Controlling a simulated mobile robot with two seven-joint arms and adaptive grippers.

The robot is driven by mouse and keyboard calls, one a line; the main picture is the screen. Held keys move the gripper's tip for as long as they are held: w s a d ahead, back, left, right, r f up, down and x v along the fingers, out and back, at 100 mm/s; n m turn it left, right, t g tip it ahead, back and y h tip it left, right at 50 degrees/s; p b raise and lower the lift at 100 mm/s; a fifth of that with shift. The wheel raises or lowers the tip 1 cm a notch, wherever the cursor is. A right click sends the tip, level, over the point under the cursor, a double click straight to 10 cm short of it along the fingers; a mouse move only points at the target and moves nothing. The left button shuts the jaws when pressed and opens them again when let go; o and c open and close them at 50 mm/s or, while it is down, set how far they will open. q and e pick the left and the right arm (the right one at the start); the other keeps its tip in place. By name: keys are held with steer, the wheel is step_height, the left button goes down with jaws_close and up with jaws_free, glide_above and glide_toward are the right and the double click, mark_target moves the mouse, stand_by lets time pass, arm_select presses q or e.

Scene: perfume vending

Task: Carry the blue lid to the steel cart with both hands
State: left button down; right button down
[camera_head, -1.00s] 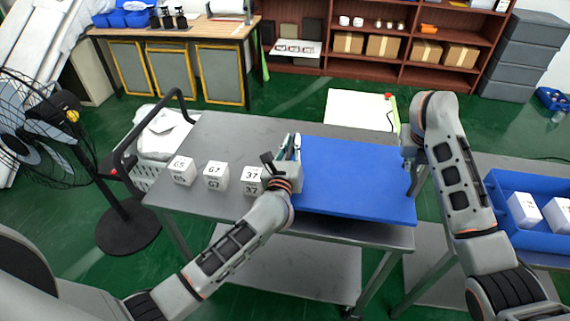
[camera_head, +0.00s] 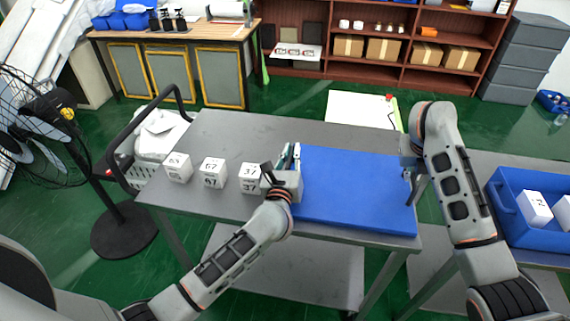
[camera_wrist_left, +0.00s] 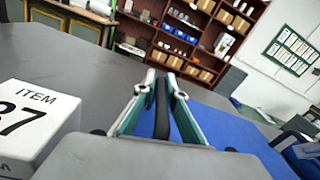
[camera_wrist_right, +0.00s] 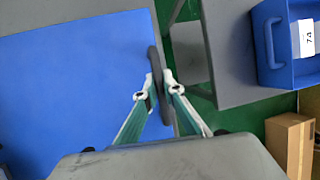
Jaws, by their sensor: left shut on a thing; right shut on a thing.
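The blue lid (camera_head: 355,185) lies flat over the right part of the steel cart (camera_head: 235,130); I cannot tell whether it rests on the top or hangs just above. My left gripper (camera_head: 291,155) is shut on the dark handle at the lid's left end, and the left wrist view shows this handle (camera_wrist_left: 162,110) between the fingers. My right gripper (camera_head: 408,172) is shut on the handle at the right end; the right wrist view shows that handle (camera_wrist_right: 156,68) and the lid (camera_wrist_right: 75,75).
White numbered boxes (camera_head: 213,172) stand on the cart left of the lid, the 37 box (camera_head: 250,178) close to my left gripper. A blue crate (camera_head: 535,240) with white boxes sits on a grey table at right. A black fan (camera_head: 45,110) stands at left.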

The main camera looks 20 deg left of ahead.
arm_select(q)
steer(key=c, duration=2.1)
jaws_free()
steer(key=shift+d, duration=0.1)
arm_select(e)
steer(key=c, duration=2.2)
jaws_free()
steer(key=shift+a, duration=0.1)
arm_select(q)
steer(key=shift+r, duration=0.1)
arm_select(e)
steer(key=shift+o, duration=0.2)
arm_select(q)
steer(key=shift+s, duration=0.25)
steer(key=s, duration=1.1)
steer(key=shift+s+d, duration=0.2)
steer(key=shift+d, duration=0.2)
steer(key=shift+s, duration=0.1)
arm_select(e)
steer(key=shift+s+r, duration=0.2)
steer(key=shift+r, duration=0.3)
steer(key=v, duration=1.1)
